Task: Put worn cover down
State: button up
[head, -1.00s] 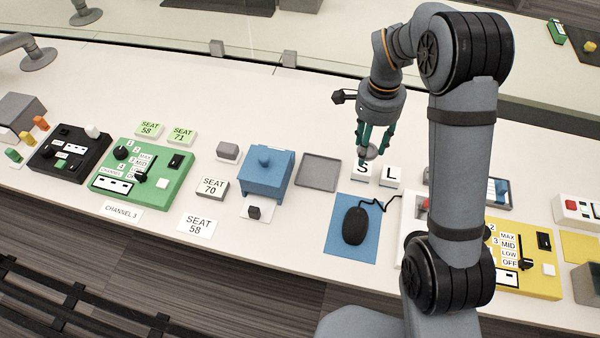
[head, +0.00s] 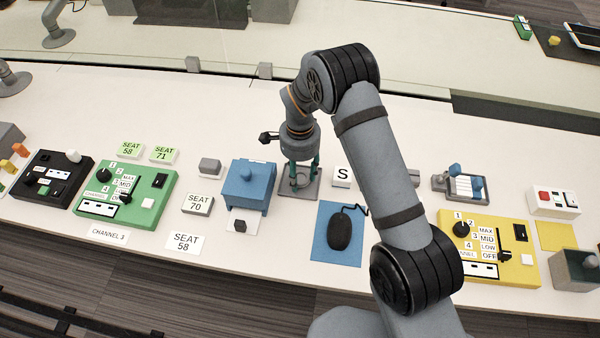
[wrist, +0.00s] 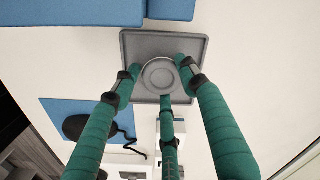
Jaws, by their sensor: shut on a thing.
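The worn cover (wrist: 159,76) is a grey ringed disc between the three green fingertips of my gripper (head: 300,184). In the wrist view my gripper (wrist: 161,80) is shut on it. The cover lies over the middle of a square grey tray with a raised rim, seen in the head view (head: 311,193) and the wrist view (wrist: 128,47). I cannot tell whether the cover touches the tray floor. In the head view the fingers mostly hide the cover.
A blue box (head: 247,188) stands close to the left of the tray. A white block marked S (head: 342,176) is to its right. A black mouse (head: 340,232) lies on a blue mat (head: 325,250) in front. White table behind the tray is clear.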

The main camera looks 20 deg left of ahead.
aim_at(300, 177)
jog(key=shift+f, duration=0.15)
jog(key=shift+f, duration=0.25)
jog(key=o, duration=0.7)
jog(key=shift+r, duration=0.1)
jog(key=shift+c, duration=0.2)
notch_tip(300, 177, up, 12)
jog(key=b, duration=0.1)
jog(key=shift+r, duration=0.15)
